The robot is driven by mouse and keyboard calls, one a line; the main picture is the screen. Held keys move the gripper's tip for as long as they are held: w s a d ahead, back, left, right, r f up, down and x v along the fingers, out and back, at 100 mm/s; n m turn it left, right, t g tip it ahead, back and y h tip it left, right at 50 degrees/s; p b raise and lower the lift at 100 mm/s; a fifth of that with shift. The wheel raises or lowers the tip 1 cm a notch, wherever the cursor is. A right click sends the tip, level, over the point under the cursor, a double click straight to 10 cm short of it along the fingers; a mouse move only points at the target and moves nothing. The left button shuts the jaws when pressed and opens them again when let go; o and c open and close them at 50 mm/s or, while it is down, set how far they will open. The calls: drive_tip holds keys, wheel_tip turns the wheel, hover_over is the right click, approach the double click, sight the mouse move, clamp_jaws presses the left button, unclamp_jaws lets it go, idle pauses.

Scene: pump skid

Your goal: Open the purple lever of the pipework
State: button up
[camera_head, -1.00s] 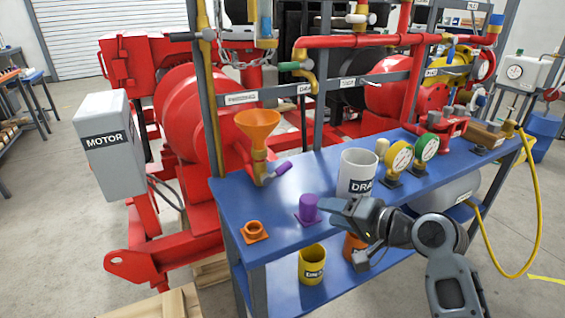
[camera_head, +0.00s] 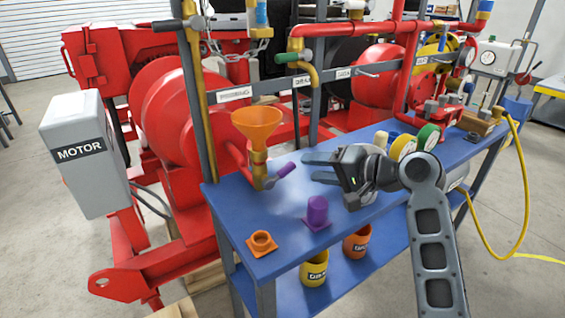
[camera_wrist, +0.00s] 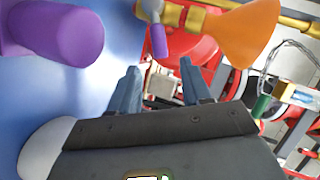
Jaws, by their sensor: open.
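The purple lever (camera_head: 286,170) sits on the yellow pipe (camera_head: 258,172) under the orange funnel and slants up to the right. In the wrist view the purple lever (camera_wrist: 158,40) hangs down in the picture, ahead of and between my fingertips. My gripper (camera_head: 312,168) is open and empty, a short way to the right of the lever. My open gripper fingers (camera_wrist: 158,68) also show in the wrist view, with a gap between them and the lever.
A purple cylinder on a base (camera_head: 317,210) and an orange fitting (camera_head: 262,242) stand on the blue table (camera_head: 225,205). The orange funnel (camera_head: 257,124) rises above the lever. Green and yellow gauges (camera_head: 428,136) stand to the right. A grey motor box (camera_head: 85,155) is at left.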

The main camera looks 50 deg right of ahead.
sight(295, 166)
drive_tip(key=x, duration=0.7)
drive_tip(key=shift+w+f, duration=0.1)
drive_tip(key=shift+w, duration=0.15)
clamp_jaws()
idle(0.4)
